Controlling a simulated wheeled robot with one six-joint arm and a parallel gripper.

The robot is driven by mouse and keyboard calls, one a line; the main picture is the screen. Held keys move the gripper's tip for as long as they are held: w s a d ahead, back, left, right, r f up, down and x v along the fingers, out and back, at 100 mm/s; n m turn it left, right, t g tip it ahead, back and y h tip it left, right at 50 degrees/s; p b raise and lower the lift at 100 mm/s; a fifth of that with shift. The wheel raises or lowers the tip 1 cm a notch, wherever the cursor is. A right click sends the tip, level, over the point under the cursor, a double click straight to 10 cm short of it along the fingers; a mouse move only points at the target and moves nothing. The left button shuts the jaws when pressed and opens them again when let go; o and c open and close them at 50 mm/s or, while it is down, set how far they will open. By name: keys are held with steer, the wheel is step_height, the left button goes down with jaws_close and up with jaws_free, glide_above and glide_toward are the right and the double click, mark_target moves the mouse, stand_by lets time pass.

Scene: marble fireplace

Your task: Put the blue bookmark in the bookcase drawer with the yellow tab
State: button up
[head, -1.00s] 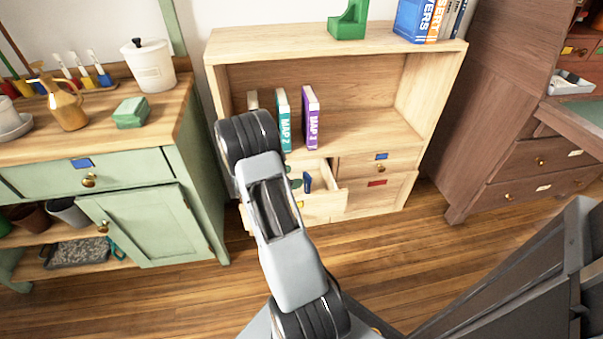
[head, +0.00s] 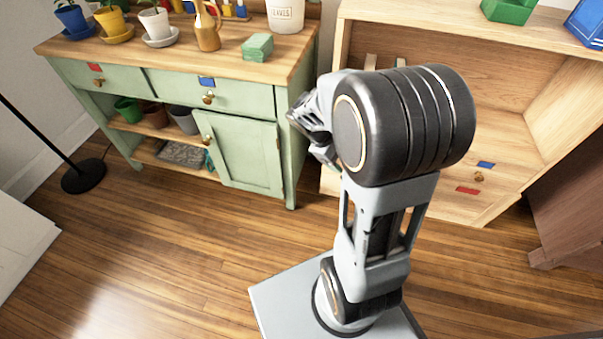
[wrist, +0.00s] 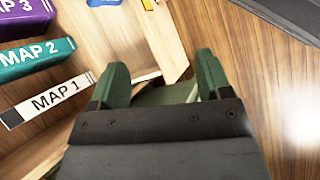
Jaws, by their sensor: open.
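The wooden bookcase (head: 505,195) stands behind my arm in the head view, which hides its left drawers. In the head view my gripper (head: 314,125) is left of my large wrist joint.
The books MAP 1 (wrist: 47,102), MAP 2 (wrist: 35,60) and MAP 3 (wrist: 22,18) stand on the shelf beside my gripper. A green cabinet (head: 245,150) is left of the bookcase. Bare floor (head: 190,240) lies in front.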

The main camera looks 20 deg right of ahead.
steer(key=s+a+r+m+t+y, duration=0.2)
steer(key=a+m+y, duration=0.1)
steer(key=a, duration=0.4)
steer(key=s+a+r+m+t+y, duration=0.2)
steer(key=s+a+r+t+y, duration=0.1)
steer(key=a, duration=0.4)
steer(key=shift+a+r+m, duration=0.15)
steer(key=shift+a+m, duration=0.15)
steer(key=shift+m, duration=0.1)
steer(key=shift+s, duration=0.1)
